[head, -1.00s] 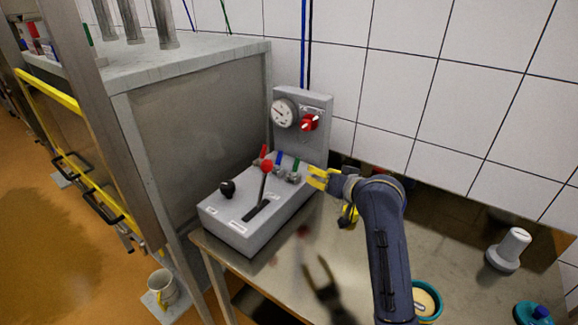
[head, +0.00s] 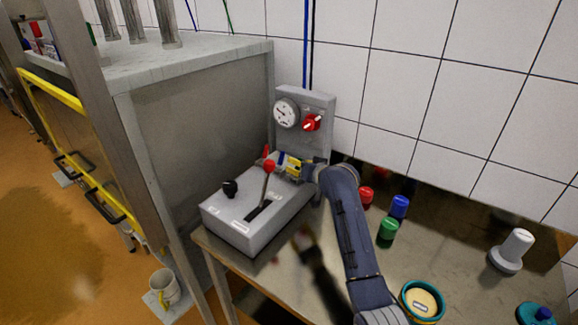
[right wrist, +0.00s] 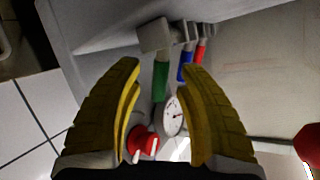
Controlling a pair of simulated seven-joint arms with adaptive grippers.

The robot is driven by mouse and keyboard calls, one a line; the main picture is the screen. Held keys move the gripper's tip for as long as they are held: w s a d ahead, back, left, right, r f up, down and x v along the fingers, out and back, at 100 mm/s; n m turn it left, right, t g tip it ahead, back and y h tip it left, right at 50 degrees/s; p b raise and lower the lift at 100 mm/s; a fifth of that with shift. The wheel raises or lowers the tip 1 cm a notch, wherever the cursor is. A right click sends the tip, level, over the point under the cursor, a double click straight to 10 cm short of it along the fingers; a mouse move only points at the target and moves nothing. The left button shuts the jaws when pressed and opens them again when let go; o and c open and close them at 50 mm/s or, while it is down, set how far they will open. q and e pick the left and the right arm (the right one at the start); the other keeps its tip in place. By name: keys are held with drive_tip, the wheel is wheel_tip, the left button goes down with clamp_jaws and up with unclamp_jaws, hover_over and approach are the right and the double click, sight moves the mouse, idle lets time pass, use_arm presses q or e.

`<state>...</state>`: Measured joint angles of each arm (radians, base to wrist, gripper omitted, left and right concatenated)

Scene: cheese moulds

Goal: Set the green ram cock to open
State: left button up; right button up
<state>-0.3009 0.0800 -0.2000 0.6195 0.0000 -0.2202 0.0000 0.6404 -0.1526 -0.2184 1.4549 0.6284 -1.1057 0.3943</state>
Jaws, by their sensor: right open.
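The green ram cock (right wrist: 160,82) shows in the right wrist view as a green handle on a grey valve body. It stands in a row with a blue cock (right wrist: 185,66) and a red cock (right wrist: 201,50), and the handles look roughly parallel. My right gripper (right wrist: 162,70) is open, its yellow fingers on either side of the green handle, not closed on it. In the head view the right gripper (head: 291,165) is at the cocks on the grey control box (head: 228,220) and hides the green one. My left gripper is not in view.
A lever with a red ball (head: 269,166) and a black knob (head: 230,188) stand close to the cocks. Behind are a gauge (head: 286,113) and a red switch (head: 311,122). Red, blue and green caps (head: 388,229) and a cheese mould (head: 421,301) are on the steel table.

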drive_tip(key=shift+w+a+f, duration=0.15)
drive_tip(key=shift+w+a, duration=0.05)
drive_tip(key=shift+w, duration=0.15)
drive_tip(key=shift+o, duration=0.3)
clamp_jaws()
